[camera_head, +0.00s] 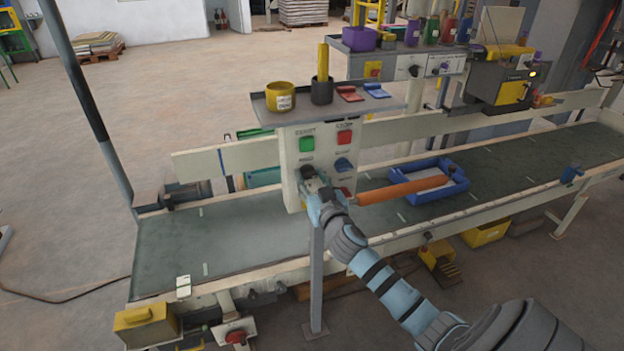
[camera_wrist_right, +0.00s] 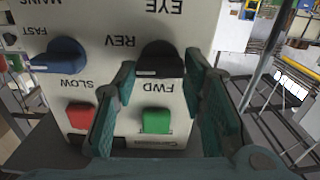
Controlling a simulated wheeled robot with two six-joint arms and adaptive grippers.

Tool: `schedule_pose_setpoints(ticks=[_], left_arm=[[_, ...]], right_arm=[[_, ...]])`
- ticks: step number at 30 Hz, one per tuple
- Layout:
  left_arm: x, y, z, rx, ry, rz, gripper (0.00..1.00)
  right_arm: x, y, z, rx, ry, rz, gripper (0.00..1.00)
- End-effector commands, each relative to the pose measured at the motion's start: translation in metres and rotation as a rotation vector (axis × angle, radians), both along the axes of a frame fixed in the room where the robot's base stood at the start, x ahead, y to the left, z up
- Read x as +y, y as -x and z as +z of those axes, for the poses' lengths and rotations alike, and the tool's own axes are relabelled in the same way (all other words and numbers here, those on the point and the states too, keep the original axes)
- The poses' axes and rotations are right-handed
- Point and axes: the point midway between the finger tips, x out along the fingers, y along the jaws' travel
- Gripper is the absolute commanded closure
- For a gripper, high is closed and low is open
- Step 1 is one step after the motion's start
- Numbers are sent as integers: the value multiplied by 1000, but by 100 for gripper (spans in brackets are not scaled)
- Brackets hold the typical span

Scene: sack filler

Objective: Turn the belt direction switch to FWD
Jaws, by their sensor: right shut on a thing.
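The belt direction switch is a black knob (camera_wrist_right: 160,58) on a pale control panel (camera_head: 292,172). In the head view the gripper (camera_head: 315,186) is at the panel's lower left and partly covers the knob. Which label the knob points to is hard to tell. My left gripper is not in view.
A blue knob (camera_wrist_right: 57,56), a red button (camera_wrist_right: 80,117) and a green button (camera_wrist_right: 156,121) share the panel. A tray (camera_head: 372,104) with cups tops it. The conveyor belt (camera_head: 180,246) runs below, carrying a blue bin (camera_head: 457,187); an orange roller (camera_head: 400,189) is close to my forearm.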

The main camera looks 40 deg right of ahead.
Motion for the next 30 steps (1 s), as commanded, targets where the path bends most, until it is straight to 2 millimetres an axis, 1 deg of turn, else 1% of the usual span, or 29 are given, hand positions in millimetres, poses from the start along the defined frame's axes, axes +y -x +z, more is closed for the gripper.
schedule_pose_setpoints(ticks=[8,30], left_arm=[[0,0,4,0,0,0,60],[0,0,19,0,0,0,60]], right_arm=[[1,0,0,58,163,1,90],[3,-1,-2,290,820,1,90]])
